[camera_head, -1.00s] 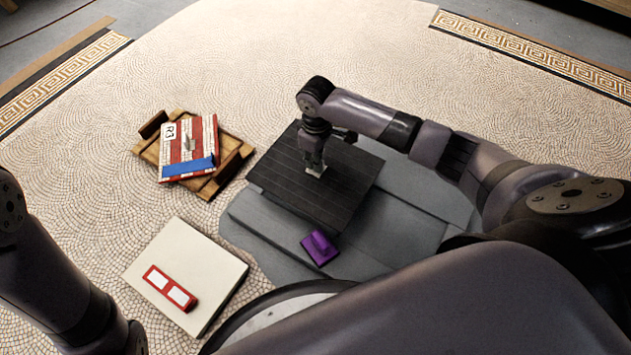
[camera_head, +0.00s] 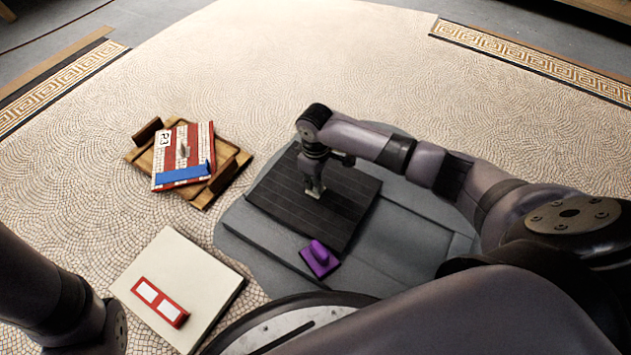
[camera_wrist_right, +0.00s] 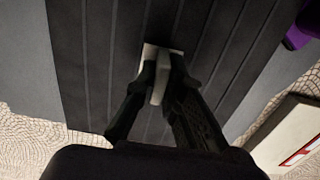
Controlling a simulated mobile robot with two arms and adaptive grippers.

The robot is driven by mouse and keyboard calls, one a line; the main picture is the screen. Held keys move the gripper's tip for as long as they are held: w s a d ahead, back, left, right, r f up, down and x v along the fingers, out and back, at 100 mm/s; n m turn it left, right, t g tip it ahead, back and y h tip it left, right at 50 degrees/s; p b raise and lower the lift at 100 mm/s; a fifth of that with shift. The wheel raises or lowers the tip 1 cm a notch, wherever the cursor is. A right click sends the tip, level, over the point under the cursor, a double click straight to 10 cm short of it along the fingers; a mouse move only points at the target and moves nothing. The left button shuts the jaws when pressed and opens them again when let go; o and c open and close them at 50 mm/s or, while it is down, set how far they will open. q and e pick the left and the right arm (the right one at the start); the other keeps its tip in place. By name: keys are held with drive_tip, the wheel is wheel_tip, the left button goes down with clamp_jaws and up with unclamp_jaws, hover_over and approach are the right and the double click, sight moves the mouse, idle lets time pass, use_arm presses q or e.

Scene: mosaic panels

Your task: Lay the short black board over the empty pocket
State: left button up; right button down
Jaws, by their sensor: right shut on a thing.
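The short black board (camera_head: 350,207) is a dark square panel with parallel grooves and a small pale handle near its middle. My right gripper (camera_head: 314,190) is shut on that handle. In the right wrist view the fingers (camera_wrist_right: 162,80) pinch the pale handle, with the grooved board (camera_wrist_right: 105,60) spread below them. The board is over the grey bare patch (camera_head: 410,215) in the mosaic floor and hides part of it. I cannot tell whether the board touches the patch or where the pocket's hidden edges lie. My left arm shows at the left; its gripper is out of view.
A purple handled tool (camera_head: 320,260) lies on the grey patch near the board's front edge. A wooden tray (camera_head: 205,200) holding a red, white and blue panel (camera_head: 183,158) is at left. A pale slab (camera_head: 165,255) bears a red-framed piece (camera_head: 160,302). Mosaic floor behind is clear.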

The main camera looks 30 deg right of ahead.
drive_tip(key=shift+f, duration=0.1)
drive_tip(key=shift+f, duration=0.15)
drive_tip(key=c, duration=1.7)
unclamp_jaws()
